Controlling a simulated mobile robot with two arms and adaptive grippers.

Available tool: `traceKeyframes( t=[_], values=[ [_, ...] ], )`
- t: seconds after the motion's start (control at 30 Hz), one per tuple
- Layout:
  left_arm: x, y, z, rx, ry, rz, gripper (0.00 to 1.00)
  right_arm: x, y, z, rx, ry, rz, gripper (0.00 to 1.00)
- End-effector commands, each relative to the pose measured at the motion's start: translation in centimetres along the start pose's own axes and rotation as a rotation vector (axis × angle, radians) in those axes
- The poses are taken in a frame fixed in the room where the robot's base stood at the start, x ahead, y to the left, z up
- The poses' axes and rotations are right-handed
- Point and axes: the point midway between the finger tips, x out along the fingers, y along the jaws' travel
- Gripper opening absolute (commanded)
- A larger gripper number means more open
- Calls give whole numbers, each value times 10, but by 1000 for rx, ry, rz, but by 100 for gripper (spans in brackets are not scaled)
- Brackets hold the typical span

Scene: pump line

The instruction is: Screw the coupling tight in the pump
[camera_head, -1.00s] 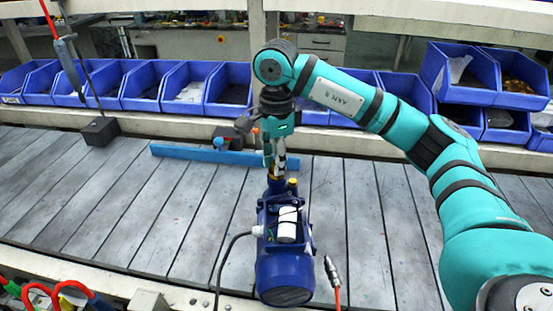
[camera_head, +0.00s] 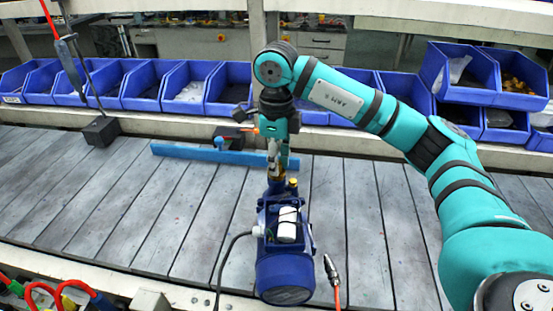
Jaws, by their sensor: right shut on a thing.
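The blue pump (camera_head: 285,272) stands on the grey slatted table in the lower middle, with a white cylinder in its open top housing. My right gripper (camera_head: 276,168) points straight down over the far end of the pump. It is shut on the brassy coupling (camera_head: 276,174), of which only a small part shows between and below the fingers. The coupling sits at the pump's top port; how deep it is in cannot be told. My left gripper is not in view.
A blue bar (camera_head: 215,157) lies across the table behind the pump. Blue bins (camera_head: 190,85) line the back. A black block (camera_head: 101,131) stands at the left. A red-cabled tool (camera_head: 331,270) is close right of the pump.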

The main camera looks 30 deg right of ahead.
Motion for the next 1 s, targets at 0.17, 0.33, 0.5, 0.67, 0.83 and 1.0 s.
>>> traceKeyframes(
  t=[0.17,0.33,0.5,0.67,0.83,1.0],
  values=[
    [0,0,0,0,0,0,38,0,0,0,5,-1,0,0],
    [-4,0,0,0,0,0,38,-1,0,0,188,0,0,0],
    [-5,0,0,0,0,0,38,0,0,0,298,-1,0,0],
    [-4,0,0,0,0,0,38,0,0,0,298,-1,0,0],
    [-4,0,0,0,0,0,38,0,0,0,296,-1,0,41],
    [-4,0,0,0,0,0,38,0,0,0,296,0,0,41]
  ],
)
